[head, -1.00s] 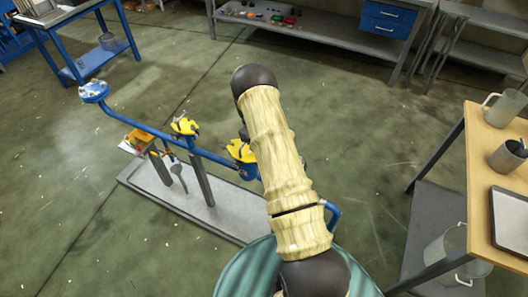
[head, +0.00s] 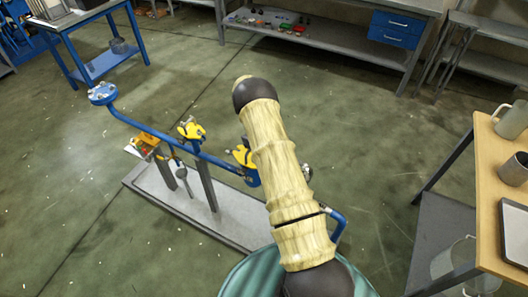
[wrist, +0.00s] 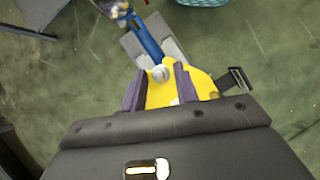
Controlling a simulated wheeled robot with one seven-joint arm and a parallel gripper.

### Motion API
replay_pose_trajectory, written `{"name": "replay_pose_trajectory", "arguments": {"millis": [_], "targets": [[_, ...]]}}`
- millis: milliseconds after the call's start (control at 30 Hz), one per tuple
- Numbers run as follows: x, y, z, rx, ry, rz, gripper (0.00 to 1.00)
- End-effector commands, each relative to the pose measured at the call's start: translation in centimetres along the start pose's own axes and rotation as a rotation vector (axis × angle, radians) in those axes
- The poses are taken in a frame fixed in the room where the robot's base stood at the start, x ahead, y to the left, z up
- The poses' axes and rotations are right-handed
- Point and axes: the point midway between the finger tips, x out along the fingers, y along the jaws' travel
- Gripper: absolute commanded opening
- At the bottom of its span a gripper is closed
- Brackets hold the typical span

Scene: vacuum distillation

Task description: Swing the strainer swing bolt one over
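A blue pipe run (head: 150,128) stands on posts over a grey base plate (head: 228,226), with yellow-topped fittings (head: 192,131) along it. A second yellow fitting (head: 243,157) sits close to my arm. My gripper shows in the wrist view (wrist: 160,88). Its two dark purple fingers stand apart, with a yellow body (wrist: 202,84) in view between and beyond them. A round silver bolt end (wrist: 160,73) shows near the fingertips. I cannot tell whether the fingers touch anything. No swing bolt can be told for sure. My arm hides my gripper in the head view.
A wooden-topped bench (head: 488,165) with mugs and a tray stands at the right. A blue-framed table (head: 95,62) stands at the upper left, and a grey workbench (head: 340,47) at the back. The floor between is clear.

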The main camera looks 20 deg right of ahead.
Motion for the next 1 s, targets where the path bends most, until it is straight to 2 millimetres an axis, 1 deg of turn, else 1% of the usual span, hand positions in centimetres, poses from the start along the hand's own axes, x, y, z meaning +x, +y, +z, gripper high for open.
{"name": "replay_pose_trajectory", "arguments": {"millis": [167, 267, 467, 600, 800, 1000], "targets": [[-0.9, 0.0, -0.1, 0.0, 0.002, 0.001, 0.3], [-2.2, 0.1, -0.1, 0.0, 0.004, 0.002, 0.3], [-5.9, 0.0, -0.1, 0.0, 0.004, 0.002, 0.3], [-8.8, 0.0, -0.2, 0.001, 0.005, 0.002, 0.3], [-12.1, 0.0, -0.1, 0.0, 0.004, 0.002, 0.3], [-14.6, -0.1, -0.1, 0.0, 0.003, 0.001, 0.3]]}}
